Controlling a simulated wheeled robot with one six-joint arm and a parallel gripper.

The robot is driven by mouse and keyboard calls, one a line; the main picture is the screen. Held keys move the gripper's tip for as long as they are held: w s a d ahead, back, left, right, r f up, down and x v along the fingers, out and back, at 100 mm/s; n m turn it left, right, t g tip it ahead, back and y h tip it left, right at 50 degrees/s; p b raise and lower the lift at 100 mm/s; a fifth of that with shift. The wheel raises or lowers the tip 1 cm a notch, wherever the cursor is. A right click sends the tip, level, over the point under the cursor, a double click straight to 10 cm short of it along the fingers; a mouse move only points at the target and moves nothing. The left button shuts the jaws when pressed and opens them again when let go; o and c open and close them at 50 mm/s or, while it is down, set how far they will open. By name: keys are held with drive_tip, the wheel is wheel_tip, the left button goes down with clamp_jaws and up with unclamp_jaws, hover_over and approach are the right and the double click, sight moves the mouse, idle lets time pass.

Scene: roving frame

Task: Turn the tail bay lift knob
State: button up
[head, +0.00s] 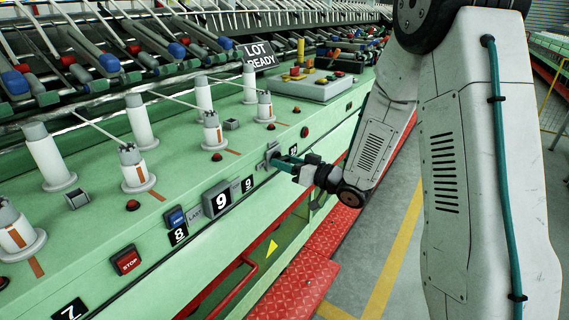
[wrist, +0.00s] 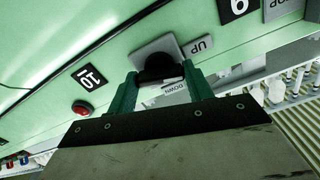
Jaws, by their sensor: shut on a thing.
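The lift knob (wrist: 160,67) is black and round in the wrist view. It sits on a grey plate (wrist: 148,48) on the green machine face, between labels reading UP (wrist: 198,46) and DOWN (wrist: 173,88). My gripper (wrist: 160,79) has its two green fingers on either side of the knob, shut on it. In the head view my gripper (head: 279,158) reaches the grey plate (head: 271,151) between the 9 and 10 bay signs; the knob itself is mostly hidden there by the fingers. I cannot make out a pointer mark on the knob.
The green machine rail (head: 180,210) carries white spindles, red buttons and a STOP button (head: 126,260). Red treadplate (head: 300,280) lies below; grey floor is open at right.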

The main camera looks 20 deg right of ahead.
drive_tip(key=n, duration=0.3)
drive_tip(key=o, duration=1)
drive_tip(key=shift+a, duration=0.1)
drive_tip(key=shift+s, duration=0.1)
drive_tip(key=v, duration=0.7)
drive_tip(key=shift+s+d, duration=0.25)
drive_tip(key=shift+d, duration=0.05)
